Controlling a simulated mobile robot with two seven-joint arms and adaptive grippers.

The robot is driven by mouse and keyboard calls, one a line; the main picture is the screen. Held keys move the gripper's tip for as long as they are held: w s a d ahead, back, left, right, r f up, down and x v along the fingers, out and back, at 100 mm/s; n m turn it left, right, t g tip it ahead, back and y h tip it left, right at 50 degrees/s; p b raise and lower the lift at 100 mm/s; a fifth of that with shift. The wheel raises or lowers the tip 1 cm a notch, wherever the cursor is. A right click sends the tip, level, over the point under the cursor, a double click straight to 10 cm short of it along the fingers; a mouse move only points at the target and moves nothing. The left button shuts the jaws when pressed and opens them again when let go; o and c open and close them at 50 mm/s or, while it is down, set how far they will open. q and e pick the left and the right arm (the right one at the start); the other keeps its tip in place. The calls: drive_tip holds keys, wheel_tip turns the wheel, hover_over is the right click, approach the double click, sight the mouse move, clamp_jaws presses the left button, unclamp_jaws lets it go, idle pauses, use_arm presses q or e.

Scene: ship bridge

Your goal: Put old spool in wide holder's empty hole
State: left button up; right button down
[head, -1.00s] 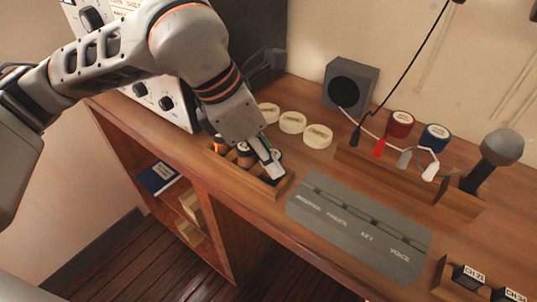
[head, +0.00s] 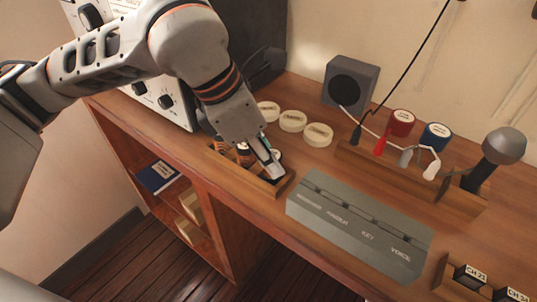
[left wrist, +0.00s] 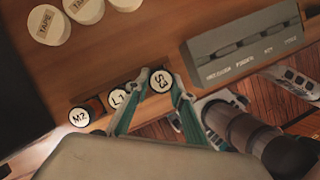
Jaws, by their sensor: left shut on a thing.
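A low wooden holder (head: 273,189) stands near the desk's front edge, with a row of round-topped spools in it. In the left wrist view their white tops read M2 (left wrist: 79,117), L1 (left wrist: 118,98) and S3 (left wrist: 160,81). My left gripper (head: 269,164) points down at the holder's right end. Its two fingers are shut on the S3 spool, one on each side. The spool is at the holder's end; I cannot tell how deep it sits. The fingers and wrist partly hide the holder and L1.
White tape rolls (head: 293,121) lie behind the holder. A grey speaker (head: 351,84) stands behind.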

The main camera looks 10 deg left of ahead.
use_arm(q)
drive_tip(key=shift+f, duration=0.25)
idle(0.8)
drive_tip(key=shift+f+b, duration=0.25)
drive_tip(key=shift+b, duration=0.15)
idle(0.6)
drive_tip(key=o, duration=1.2)
drive_tip(key=v, duration=1.2)
drive_tip(key=shift+s, duration=0.1)
